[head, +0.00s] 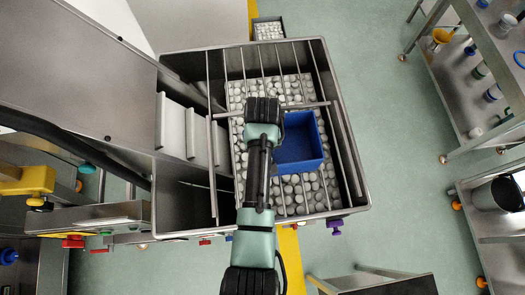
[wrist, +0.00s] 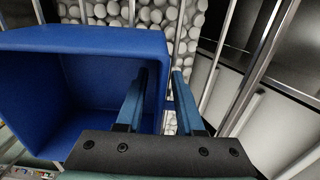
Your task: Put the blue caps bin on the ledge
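The blue caps bin (head: 300,142) is an open box above the bars and white caps of the metal crate. It fills the left of the wrist view (wrist: 80,45). My gripper (wrist: 161,72) straddles the bin's right wall in that view, one blue finger inside the bin and the other outside. A gap shows between the outer finger and the wall, and the fingers look apart. In the head view my gripper (head: 263,110) is at the bin's left side, its fingertips hidden. I cannot tell whether the bin rests on the bars. I cannot make out which surface is the ledge.
The metal crate (head: 350,170) has high walls and thin crossing bars (head: 212,170). Pale panels (head: 190,130) stand on its left. A metal shelf (head: 450,100) with jars stands at the right. Green floor (head: 400,150) is clear between crate and shelf.

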